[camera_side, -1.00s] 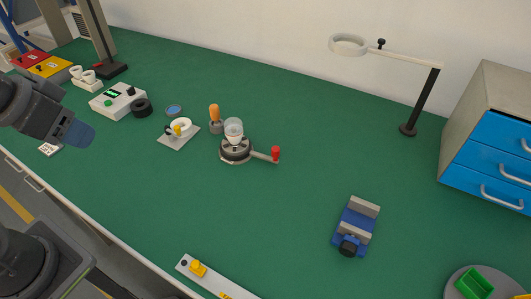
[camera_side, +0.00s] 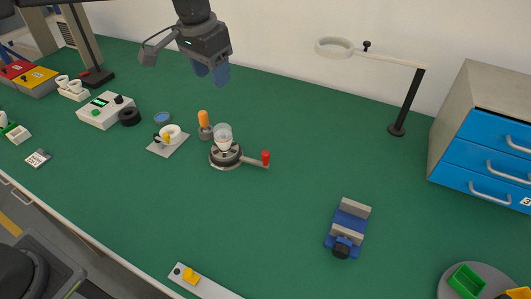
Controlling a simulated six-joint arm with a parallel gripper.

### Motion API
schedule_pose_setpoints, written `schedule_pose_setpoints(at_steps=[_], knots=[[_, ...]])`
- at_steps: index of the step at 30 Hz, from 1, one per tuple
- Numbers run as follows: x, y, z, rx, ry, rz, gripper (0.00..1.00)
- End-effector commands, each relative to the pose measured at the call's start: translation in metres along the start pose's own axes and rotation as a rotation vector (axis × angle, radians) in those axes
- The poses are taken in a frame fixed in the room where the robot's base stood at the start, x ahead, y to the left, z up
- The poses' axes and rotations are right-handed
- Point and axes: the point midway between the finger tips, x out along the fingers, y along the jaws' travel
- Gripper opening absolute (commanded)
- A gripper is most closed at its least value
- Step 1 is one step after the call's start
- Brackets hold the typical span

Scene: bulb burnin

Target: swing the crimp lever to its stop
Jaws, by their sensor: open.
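The crimp lever (camera_side: 254,162) is a grey arm with a red knob (camera_side: 265,157) at its end, pointing right from a round dark crimp base (camera_side: 224,155). A clear glass bulb (camera_side: 223,134) with a pale lower part stands upright in the base. My gripper (camera_side: 212,75) is open and empty, fingers pointing down, up in the air and above the crimp base in the picture. It appears clear of the lever and the bulb.
An orange-handled tool (camera_side: 204,122) stands close behind the base. A small plate with a white ring (camera_side: 170,133) lies to its left. A blue vise (camera_side: 348,228) and a lamp stand (camera_side: 405,103) are to the right. Green mat right of the lever is clear.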

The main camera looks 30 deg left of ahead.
Motion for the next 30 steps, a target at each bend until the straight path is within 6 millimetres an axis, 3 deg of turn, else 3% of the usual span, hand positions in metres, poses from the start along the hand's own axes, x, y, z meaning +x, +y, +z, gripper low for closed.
schedule_pose_setpoints(at_steps=[1, 3, 10, 23, 30], knots=[[0.021, 0.008, -0.016, 0.020, -0.028, 0.004, 0.51], [0.044, 0.019, -0.033, 0.044, -0.057, 0.007, 0.51], [0.113, 0.049, -0.065, 0.105, -0.133, 0.015, 0.51], [0.162, 0.061, -0.068, 0.127, -0.163, 0.016, 0.51], [0.211, 0.061, -0.059, 0.125, -0.163, 0.016, 0.51]])
